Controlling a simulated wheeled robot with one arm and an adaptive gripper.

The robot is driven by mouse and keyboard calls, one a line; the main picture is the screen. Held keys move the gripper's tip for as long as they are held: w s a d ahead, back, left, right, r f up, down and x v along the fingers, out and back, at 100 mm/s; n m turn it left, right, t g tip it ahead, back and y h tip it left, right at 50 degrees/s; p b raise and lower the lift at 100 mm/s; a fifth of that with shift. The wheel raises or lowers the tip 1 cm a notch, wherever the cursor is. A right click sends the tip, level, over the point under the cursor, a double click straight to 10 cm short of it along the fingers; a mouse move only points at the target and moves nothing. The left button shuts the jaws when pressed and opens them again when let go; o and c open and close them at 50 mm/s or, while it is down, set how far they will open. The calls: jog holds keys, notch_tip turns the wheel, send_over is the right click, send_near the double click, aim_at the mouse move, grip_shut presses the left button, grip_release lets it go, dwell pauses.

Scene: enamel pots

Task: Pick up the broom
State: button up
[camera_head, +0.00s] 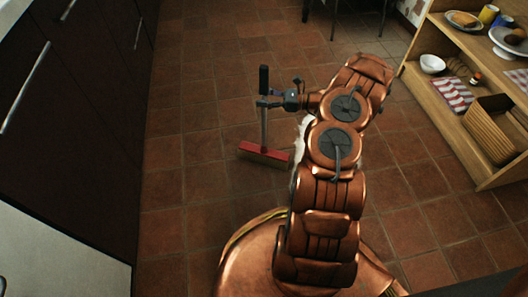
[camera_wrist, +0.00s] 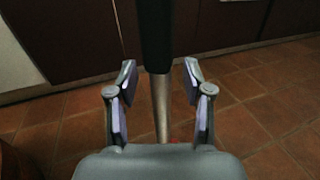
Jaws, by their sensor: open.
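The broom (camera_head: 264,129) stands upright on the tiled floor in the head view. It has a black grip at the top, a grey metal shaft and a red head with pale bristles at the floor. My gripper (camera_head: 269,102) is at the upper shaft, just below the black grip. In the wrist view my gripper (camera_wrist: 160,77) is open, with one finger on each side of the broom's shaft (camera_wrist: 160,100). Gaps show between the shaft and both fingers. The broom head is mostly hidden in the wrist view.
Dark cabinets (camera_head: 75,110) with long handles line the left side. A wooden shelf (camera_head: 450,110) with bowls, a basket (camera_head: 492,130) and a checked cloth (camera_head: 453,95) stands at the right. Chair legs show at the top. The tiled floor (camera_head: 200,120) around the broom is clear.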

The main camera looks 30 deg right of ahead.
grip_shut()
dwell(0.5)
jog(key=shift+r, duration=0.15)
